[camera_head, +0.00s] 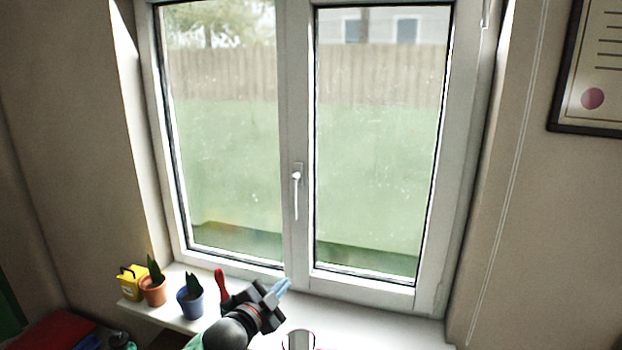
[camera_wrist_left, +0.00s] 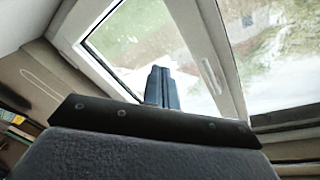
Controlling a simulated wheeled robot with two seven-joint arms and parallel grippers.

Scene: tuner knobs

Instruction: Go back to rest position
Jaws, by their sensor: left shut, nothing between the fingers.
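My left gripper (camera_head: 282,287) is at the bottom middle of the head view, in front of the lower window frame and above the white sill. Its blue fingers are closed together with nothing between them. In the left wrist view the shut fingers (camera_wrist_left: 161,88) point toward the window (camera_wrist_left: 140,40). I cannot tell from these views whether the fingertips touch the window frame. My right gripper shows in neither view.
On the sill (camera_head: 185,318) stand a yellow container (camera_head: 131,284), an orange pot (camera_head: 153,292), a blue pot (camera_head: 190,303) and a red object (camera_head: 221,285) close beside my left gripper. A round vessel (camera_head: 299,340) is at the bottom edge. The window handle (camera_head: 296,185) points down.

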